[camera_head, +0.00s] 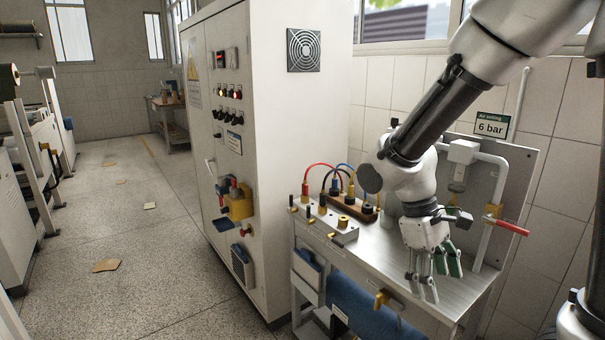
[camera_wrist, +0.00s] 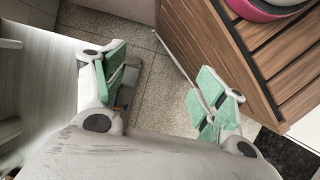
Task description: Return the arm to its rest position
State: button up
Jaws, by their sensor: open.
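My arm reaches down from the upper right in the head view, with my gripper (camera_head: 436,280) hanging over the right part of the metal bench (camera_head: 378,262). Its fingers point down and are spread apart. The wrist view also shows my gripper (camera_wrist: 163,92), with green pads on both fingers and nothing between them but floor further off. I cannot tell the exact height of the fingertips above the bench.
A tall white control cabinet (camera_head: 285,140) stands left of the bench. A block with plugs (camera_head: 344,232) and coloured cables sits on the bench. A red-handled valve (camera_head: 508,227) is right of my gripper. The wrist view shows a slatted wooden piece (camera_wrist: 235,50). Floor at left is mostly clear.

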jog(key=s+d+r+m+t+y, duration=0.1)
jog(key=s+d+r+m+t, duration=0.2)
jog(key=d+r, duration=0.2)
jog(key=s+d+r+m+t+y, duration=0.2)
jog(key=s+d+r+m+t, duration=0.1)
jog(key=r, duration=0.6)
jog(key=shift+s+d+r+m+t, duration=0.3)
jog(key=shift+d+m+t, duration=0.35)
jog(key=shift+d, duration=0.55)
jog(key=shift+f, duration=0.1)
jog(key=shift+c, duration=0.4)
